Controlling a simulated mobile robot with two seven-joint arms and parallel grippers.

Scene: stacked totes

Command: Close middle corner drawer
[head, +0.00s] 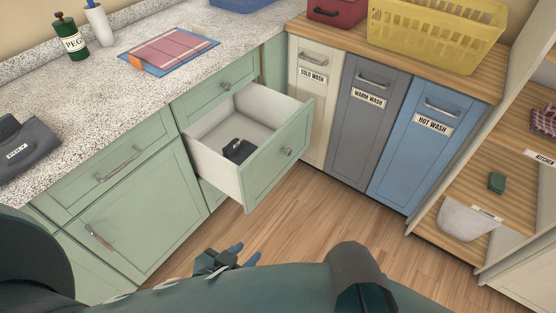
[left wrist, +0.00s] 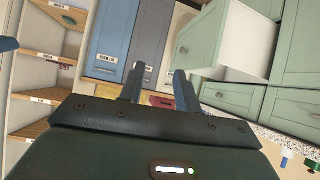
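The middle corner drawer (head: 275,160) is pulled out of the pale green cabinets in the head view. Its green front has a round metal knob, and a small dark object (head: 238,150) lies inside its pale box. The drawer also shows in the left wrist view (left wrist: 200,40), which is turned nearly upside down. My left gripper (head: 248,251) is in front of and below the drawer front, apart from it. In the left wrist view its two fingers (left wrist: 159,73) are spread with nothing between them. My right gripper is not seen.
Closed drawers and a cupboard door (head: 135,215) lie left of the open drawer. The blue hot wash bin front (head: 425,145) and its neighbours stand right. An open shelf (head: 465,190) is at far right. Wood floor (head: 310,215) is clear before the drawer.

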